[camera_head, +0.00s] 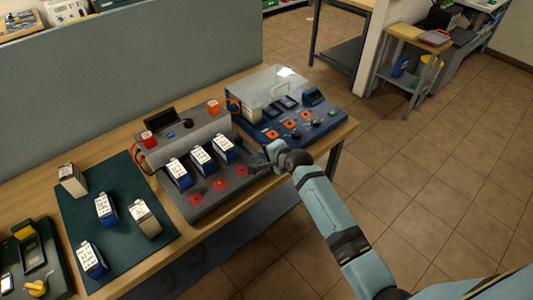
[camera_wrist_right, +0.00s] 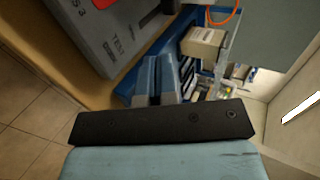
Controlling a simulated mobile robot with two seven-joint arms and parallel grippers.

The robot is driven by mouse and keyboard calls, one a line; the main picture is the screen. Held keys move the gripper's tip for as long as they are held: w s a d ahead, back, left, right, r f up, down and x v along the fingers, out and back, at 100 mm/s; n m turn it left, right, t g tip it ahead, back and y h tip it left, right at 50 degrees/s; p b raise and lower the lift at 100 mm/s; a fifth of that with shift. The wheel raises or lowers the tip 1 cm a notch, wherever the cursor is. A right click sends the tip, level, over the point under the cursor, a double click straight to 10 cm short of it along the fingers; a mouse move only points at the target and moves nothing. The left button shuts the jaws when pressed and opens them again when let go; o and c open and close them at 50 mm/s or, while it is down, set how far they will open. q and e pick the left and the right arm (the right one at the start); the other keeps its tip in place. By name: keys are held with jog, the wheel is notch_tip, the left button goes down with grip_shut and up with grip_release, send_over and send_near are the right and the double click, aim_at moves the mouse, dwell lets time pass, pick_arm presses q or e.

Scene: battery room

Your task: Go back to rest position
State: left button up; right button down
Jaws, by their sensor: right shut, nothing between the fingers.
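My right gripper (camera_head: 262,160) is shut and empty. My blue right arm reaches in from the lower right of the head view. The gripper is at the right front corner of a grey test unit (camera_head: 208,205), above or beside it; I cannot tell whether they touch. In the right wrist view the gripper's closed fingers (camera_wrist_right: 158,78) point toward a blue unit, with the grey test unit (camera_wrist_right: 110,35) at upper left. My left gripper is not in view.
Several labelled batteries stand in the grey unit, and more stand on a dark green mat (camera_head: 75,215). A blue unit (camera_head: 318,132) with a clear cover sits at the bench's right end. A grey partition (camera_head: 130,70) runs behind. The tiled floor (camera_head: 440,190) at right is clear.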

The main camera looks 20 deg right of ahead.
jog(key=shift+s, duration=0.15)
jog(key=shift+r, duration=0.1)
dwell(0.3)
jog(key=s+f+n, duration=0.2)
jog(key=s+n, duration=0.3)
jog(key=s, duration=0.6)
jog(key=s+a+f+n, duration=0.1)
jog(key=s+f+n, duration=0.2)
jog(key=s+n, duration=0.3)
jog(key=s+f+n+h, duration=0.1)
jog(key=s+n, duration=0.5)
jog(key=s, duration=1)
jog(key=shift+s+a+f, duration=0.15)
jog(key=shift+f, duration=0.75)
jog(key=c, duration=1.8)
grip_release()
